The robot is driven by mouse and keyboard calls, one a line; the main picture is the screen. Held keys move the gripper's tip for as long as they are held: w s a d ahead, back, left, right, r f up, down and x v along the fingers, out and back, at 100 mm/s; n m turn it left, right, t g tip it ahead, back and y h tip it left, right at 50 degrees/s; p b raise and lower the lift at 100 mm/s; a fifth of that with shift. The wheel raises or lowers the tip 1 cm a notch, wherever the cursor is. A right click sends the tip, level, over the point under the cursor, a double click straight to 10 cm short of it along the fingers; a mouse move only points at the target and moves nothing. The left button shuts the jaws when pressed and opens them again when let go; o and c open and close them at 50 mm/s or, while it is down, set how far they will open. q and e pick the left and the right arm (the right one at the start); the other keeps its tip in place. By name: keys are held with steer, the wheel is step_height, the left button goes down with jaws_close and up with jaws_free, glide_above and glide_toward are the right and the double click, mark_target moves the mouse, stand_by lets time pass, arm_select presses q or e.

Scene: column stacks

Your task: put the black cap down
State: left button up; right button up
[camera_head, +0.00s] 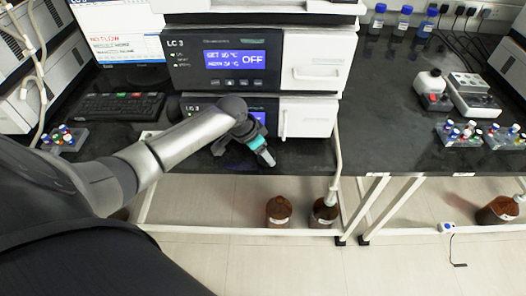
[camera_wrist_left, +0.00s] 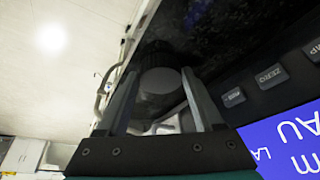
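My left gripper (camera_head: 265,157) hangs over the front edge of the bench, in front of the lower LC3 instrument. In the left wrist view, the two fingers of my left gripper (camera_wrist_left: 160,82) stand apart with the black cap (camera_wrist_left: 160,80) between their tips. The cap is a short dark cylinder with a round greyish face turned to the camera, and the fingers appear closed on its sides. In the head view I cannot make the cap out at the fingertips. My right gripper is not in view.
Stacked LC3 instruments (camera_head: 265,65) stand behind my left gripper. A keyboard (camera_head: 120,106) and a vial rack (camera_head: 62,140) are at left. Brown bottles (camera_head: 279,210) stand below the bench. The black bench top (camera_head: 385,140) is clear right of the instruments; more vial racks (camera_head: 462,134) stand farther right.

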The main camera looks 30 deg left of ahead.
arm_select(q)
steer(key=o, duration=0.5)
steer(key=shift+s+a+r, duration=0.1)
steer(key=shift+s+r, duration=0.05)
steer(key=shift+r, duration=0.4)
steer(key=p+v, duration=0.4)
steer(key=v, duration=0.7)
steer(key=shift+r, duration=0.1)
